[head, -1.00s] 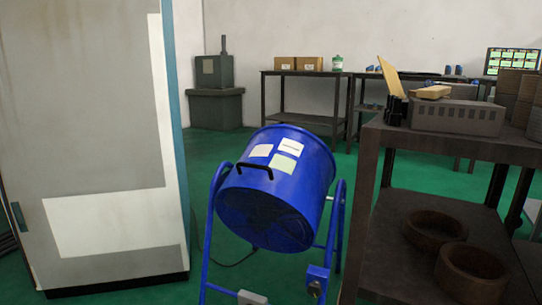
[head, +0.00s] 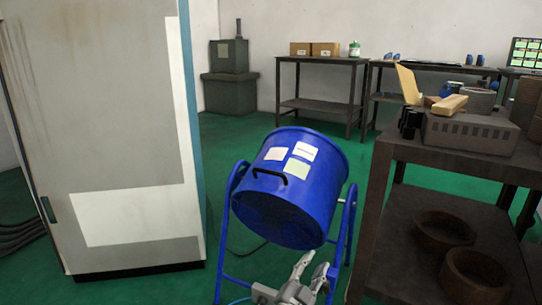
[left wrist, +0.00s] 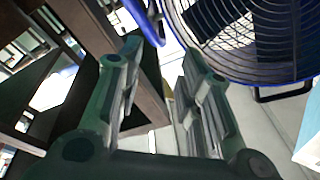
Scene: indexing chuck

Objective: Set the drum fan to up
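The blue drum fan (head: 335,180) hangs in a blue tubular stand (head: 352,215) in the middle of the head view. Its drum is tilted, with the grille side facing down and towards me. A black handle (head: 270,172) and several pale labels are on its side. My left gripper (head: 312,264) is just below the drum at the bottom of the head view, apart from the handle. In the left wrist view my left gripper (left wrist: 161,55) has its fingers spread with nothing between them. The fan's grille (left wrist: 250,35) fills the upper right there. My right gripper is out of view.
A tall grey cabinet (head: 110,130) stands left of the fan. A dark shelf table (head: 445,152) with boxes on top and two round brown rings below stands close on the right. Green floor (head: 230,140) is free behind the fan.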

